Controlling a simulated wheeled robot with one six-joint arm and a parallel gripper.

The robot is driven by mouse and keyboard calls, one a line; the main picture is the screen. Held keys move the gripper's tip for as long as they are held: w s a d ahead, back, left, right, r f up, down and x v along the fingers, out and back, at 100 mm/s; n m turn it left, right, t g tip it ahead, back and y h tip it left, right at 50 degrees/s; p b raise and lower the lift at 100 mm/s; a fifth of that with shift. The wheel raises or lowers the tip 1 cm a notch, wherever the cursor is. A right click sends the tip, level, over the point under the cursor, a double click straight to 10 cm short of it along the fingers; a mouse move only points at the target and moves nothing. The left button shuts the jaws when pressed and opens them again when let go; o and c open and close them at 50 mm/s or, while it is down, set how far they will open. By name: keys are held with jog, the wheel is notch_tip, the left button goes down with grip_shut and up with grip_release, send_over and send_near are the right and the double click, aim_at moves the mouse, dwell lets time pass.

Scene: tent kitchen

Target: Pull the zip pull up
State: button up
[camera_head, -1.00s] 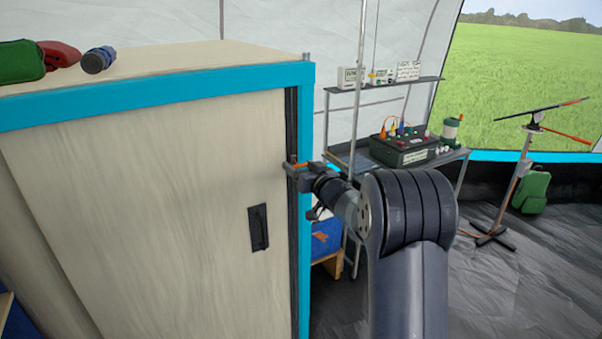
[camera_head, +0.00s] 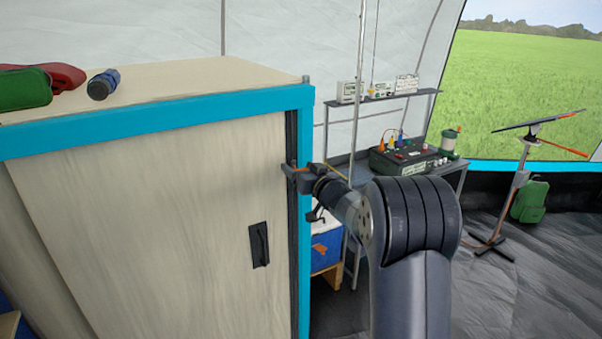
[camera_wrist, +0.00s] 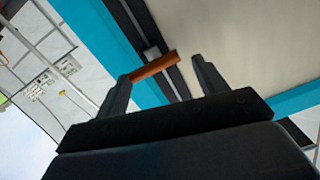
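The zip pull (camera_wrist: 155,66) is a short orange-brown bar on a grey slider, set in the dark track (camera_wrist: 172,82) beside the cabinet's blue frame. It also shows in the camera_head view (camera_head: 294,169), at the right edge of the wooden panel. My gripper (camera_wrist: 160,70) has its two fingers on either side of the bar, spaced about its length. The bar's left end meets the left finger. A small gap seems to show at the right finger, but the bar moves with my gripper, which looks shut on it.
The pale wooden panel (camera_head: 160,200) has a dark handle (camera_head: 259,245). A green pouch (camera_head: 22,90), a red item (camera_head: 62,76) and a blue cylinder (camera_head: 103,84) lie on top. A shelf with a battery box (camera_head: 400,160) stands behind my arm, right of the cabinet.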

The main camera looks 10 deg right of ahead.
jog(key=shift+o, duration=0.8)
jog(key=shift+f, duration=0.25)
jog(key=shift+s, duration=0.2)
jog(key=b+v, duration=0.3)
jog(key=v, duration=0.7)
jog(key=shift+s, duration=0.2)
jog(key=shift+d+r, duration=0.1)
